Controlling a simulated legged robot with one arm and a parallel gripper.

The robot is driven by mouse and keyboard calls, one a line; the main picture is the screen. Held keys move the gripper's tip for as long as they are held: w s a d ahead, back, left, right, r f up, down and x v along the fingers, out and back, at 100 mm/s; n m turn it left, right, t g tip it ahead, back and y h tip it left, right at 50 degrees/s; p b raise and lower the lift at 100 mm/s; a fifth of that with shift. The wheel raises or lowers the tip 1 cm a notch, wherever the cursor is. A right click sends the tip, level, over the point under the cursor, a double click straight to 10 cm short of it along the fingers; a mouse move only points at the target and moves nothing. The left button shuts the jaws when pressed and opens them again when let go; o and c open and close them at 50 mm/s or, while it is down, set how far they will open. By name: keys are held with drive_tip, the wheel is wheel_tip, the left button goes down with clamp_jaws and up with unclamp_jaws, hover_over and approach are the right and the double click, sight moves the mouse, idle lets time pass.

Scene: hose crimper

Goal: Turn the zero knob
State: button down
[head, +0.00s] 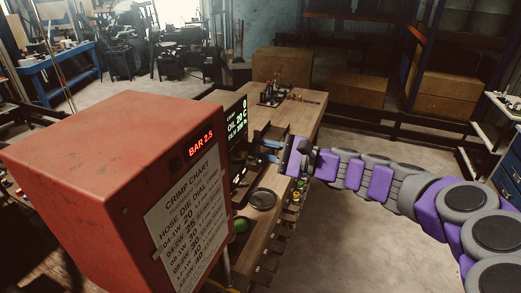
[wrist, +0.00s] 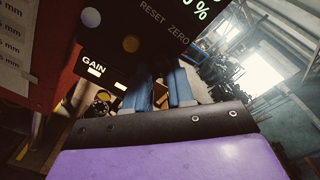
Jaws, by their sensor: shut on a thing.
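The black control panel (wrist: 150,35) fills the upper part of the wrist view, with RESET, ZERO and GAIN lettering. My gripper (wrist: 163,75) has its two blue fingers at the panel's lower edge, just below the ZERO label. The fingers are closed on a dark thing there, which I take as the zero knob; it is mostly hidden between them. In the head view my gripper (head: 268,150) reaches in from the right to the panel (head: 238,140) and hides the knob. How far the knob is turned cannot be seen.
A red box (head: 100,140) with a crimp chart (head: 190,222) and a BAR 2.5 display stands close at left. A wooden bench (head: 300,113) holds small tools. A round dark dish (head: 262,199) and a green round thing (head: 241,226) lie below my gripper.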

drive_tip(key=c, duration=1.4)
unclamp_jaws()
drive_tip(key=o, duration=0.4)
drive_tip(key=shift+s+d, duration=0.15)
drive_tip(key=shift+d, duration=0.05)
drive_tip(key=shift+o, duration=0.2)
drive_tip(key=v, duration=1.7)
drive_tip(key=shift+d, duration=0.3)
